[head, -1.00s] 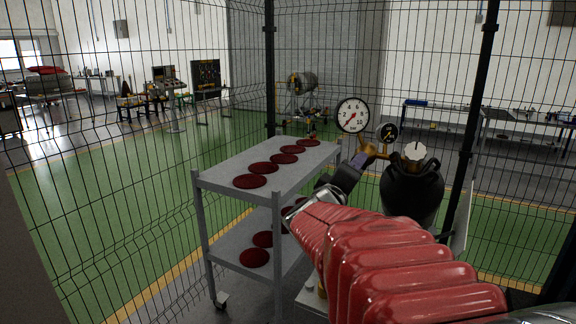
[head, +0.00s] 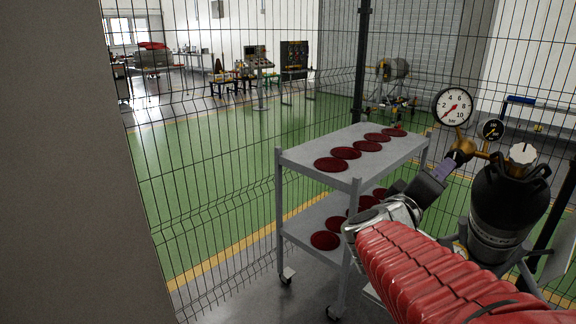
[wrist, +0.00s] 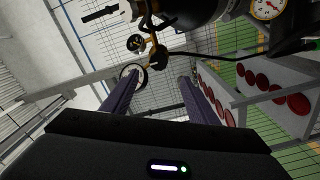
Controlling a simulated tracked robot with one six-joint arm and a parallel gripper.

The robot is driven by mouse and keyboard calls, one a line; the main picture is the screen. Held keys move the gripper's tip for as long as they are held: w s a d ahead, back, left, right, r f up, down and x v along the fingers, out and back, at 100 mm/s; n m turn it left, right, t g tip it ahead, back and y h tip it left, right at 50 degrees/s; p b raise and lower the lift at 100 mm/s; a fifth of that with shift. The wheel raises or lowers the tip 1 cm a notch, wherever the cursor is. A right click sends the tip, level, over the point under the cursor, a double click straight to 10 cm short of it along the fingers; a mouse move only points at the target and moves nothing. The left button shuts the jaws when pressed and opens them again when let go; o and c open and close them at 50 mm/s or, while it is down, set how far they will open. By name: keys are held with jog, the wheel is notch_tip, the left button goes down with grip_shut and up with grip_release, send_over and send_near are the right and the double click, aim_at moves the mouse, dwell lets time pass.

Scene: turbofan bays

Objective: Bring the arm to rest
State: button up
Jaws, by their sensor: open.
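My gripper (head: 446,170) is at the end of the red-sleeved arm, on the right of the head view. Its purple fingers lie close to the brass regulator (head: 463,146) of a black gas bottle (head: 508,205); I cannot tell whether they touch it. In the wrist view my gripper (wrist: 158,80) shows two purple fingers spread apart with nothing held between them. Beyond the fingertips are the brass fitting and a small gauge (wrist: 136,43).
A grey two-shelf trolley (head: 318,178) with several dark red discs stands left of the bottle, beside and partly behind my arm. A large white gauge (head: 453,106) rises above the regulator. A wire mesh fence (head: 215,190) stands behind. A grey wall (head: 75,170) fills the left edge.

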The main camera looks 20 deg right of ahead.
dwell(0.3)
jog(key=w+a+f+t+y, duration=0.2)
jog(key=w+a+f+y, duration=0.15)
jog(key=a, duration=0.25)
jog(key=w+a+f+m+t+y, duration=0.1)
jog(key=w+a+f+y, duration=0.25)
jog(key=a+y, duration=0.2)
jog(key=w+a+f+t+y, duration=0.2)
jog(key=w+a+f+y, duration=0.15)
jog(key=a, duration=0.35)
jog(key=s+a+f+g+y, duration=0.2)
jog(key=s+a+f+g, duration=0.1)
jog(key=s+a, duration=0.4)
jog(key=s+a+f+n+g+y, duration=0.1)
jog(key=s+a+f+g+y, duration=0.1)
jog(key=s+a+f, duration=0.3)
jog(key=s+a+g, duration=0.1)
jog(key=s+a, duration=0.2)
jog(key=s, duration=0.2)
jog(key=shift+s+a, duration=0.2)
jog(key=shift+s, duration=0.2)
jog(key=shift+c, duration=0.4)
